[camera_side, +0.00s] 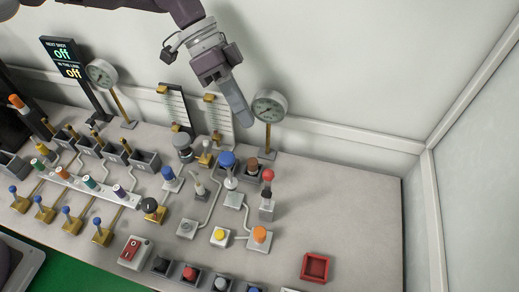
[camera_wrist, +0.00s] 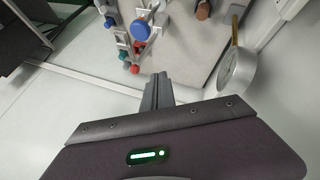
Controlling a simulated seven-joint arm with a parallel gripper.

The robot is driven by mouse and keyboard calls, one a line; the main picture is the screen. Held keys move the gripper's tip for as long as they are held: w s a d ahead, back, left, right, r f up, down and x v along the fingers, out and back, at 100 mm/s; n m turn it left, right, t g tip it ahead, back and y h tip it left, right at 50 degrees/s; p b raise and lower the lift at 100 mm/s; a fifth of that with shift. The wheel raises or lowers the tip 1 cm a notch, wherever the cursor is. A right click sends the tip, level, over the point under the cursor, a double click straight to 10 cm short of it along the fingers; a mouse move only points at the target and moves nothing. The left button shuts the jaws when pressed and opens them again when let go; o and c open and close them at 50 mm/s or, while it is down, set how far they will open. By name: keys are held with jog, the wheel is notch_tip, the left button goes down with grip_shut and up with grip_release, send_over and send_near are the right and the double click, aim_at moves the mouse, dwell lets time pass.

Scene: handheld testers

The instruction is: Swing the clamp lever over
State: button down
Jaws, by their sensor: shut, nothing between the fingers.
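My gripper (camera_side: 241,118) is shut and empty. It hangs high at the back of the bench, just left of a round gauge in the side view, apart from the controls. Its closed fingers (camera_wrist: 158,82) point up the wrist view. Several blue-knobbed levers on brass bases, one of them a lever (camera_side: 102,228), stand at the front left. A red-knobbed lever (camera_side: 267,178) stands upright on a grey block right of the middle. I cannot tell which lever is the clamp lever.
The gauge (camera_side: 269,106) stands on a brass post close to my gripper; a gauge (camera_wrist: 232,70) also shows in the wrist view. Slider panels (camera_side: 217,118) stand at the back. A red square tray (camera_side: 315,267) lies at the front right, with bare bench (camera_side: 350,205) behind it.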

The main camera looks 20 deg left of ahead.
aim_at(265, 171)
jog(key=s+d+f, duration=0.4)
jog(key=s, duration=0.1)
jog(key=shift+s+d+f, duration=0.15)
jog(key=shift+d+f, duration=0.05)
jog(key=shift+d, duration=0.1)
jog(key=shift+s+r+t, duration=0.1)
jog(key=shift+s+t, duration=0.3)
jog(key=shift+s, duration=0.35)
jog(key=s+f+m+t, duration=0.1)
jog(key=s+f+t, duration=0.3)
jog(key=s+f, duration=0.8)
jog(key=shift+s+m, duration=0.3)
jog(key=shift+s, duration=1.5)
jog(key=shift+f, duration=0.15)
jog(key=shift+w, duration=0.1)
